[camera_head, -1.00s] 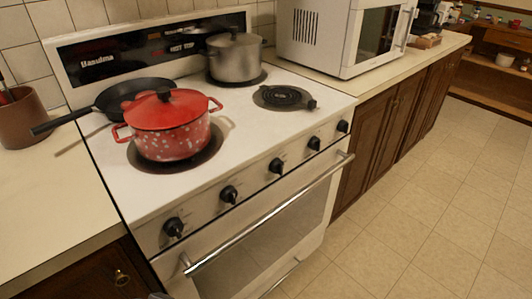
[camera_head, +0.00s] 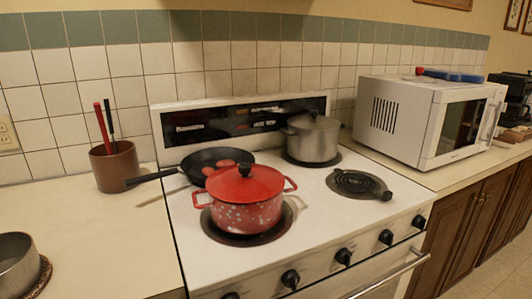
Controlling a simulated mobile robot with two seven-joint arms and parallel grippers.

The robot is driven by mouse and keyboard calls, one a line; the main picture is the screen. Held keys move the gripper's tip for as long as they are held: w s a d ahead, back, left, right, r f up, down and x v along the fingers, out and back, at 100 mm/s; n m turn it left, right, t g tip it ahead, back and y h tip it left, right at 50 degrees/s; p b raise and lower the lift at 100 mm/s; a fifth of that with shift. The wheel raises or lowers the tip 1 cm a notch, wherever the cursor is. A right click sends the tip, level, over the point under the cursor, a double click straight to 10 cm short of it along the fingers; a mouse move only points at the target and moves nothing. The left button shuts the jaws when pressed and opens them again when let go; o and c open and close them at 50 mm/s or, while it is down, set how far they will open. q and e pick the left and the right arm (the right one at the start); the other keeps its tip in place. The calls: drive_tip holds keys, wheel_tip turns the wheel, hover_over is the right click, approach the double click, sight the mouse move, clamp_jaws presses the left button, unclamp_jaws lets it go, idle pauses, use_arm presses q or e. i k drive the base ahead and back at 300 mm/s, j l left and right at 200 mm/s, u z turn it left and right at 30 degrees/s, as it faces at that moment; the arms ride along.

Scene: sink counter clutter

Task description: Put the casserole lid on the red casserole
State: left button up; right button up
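The red casserole (camera_head: 247,215), speckled with white and with two side handles, stands on the front left burner of the stove. A red domed lid (camera_head: 262,179) with a dark knob sits on top of it and covers its opening. The lid looks level; I cannot tell whether its rim is fully seated all around. Neither of my grippers is in view.
Behind the casserole are a black frying pan (camera_head: 200,160) holding reddish pieces and a lidded steel pot (camera_head: 313,142). A microwave (camera_head: 403,122) stands right; a utensil crock (camera_head: 116,168) and a metal pan (camera_head: 17,262) stand left.

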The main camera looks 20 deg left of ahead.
sight(244, 183)
drive_tip(key=u, duration=1.15)
